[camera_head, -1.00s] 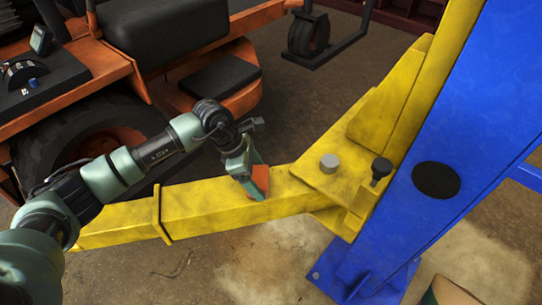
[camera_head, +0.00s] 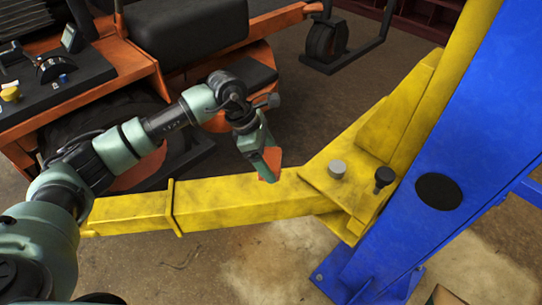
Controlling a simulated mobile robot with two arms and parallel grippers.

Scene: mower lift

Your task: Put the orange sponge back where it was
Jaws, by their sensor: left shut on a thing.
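The orange sponge (camera_head: 268,164) is in the head view, between the fingers of my left gripper (camera_head: 262,160), which is shut on it. The gripper points down and to the right, over the yellow lift arm (camera_head: 235,198). The sponge's lower edge shows just above or at the top face of the yellow arm; I cannot tell whether they touch. My right gripper is not in view.
An orange mower (camera_head: 100,75) with black wheels stands behind my left arm. A blue lift post (camera_head: 450,130) rises at the right. A grey knob (camera_head: 337,169) and a black knob (camera_head: 384,176) stick up from the yellow bracket. Open floor lies in front.

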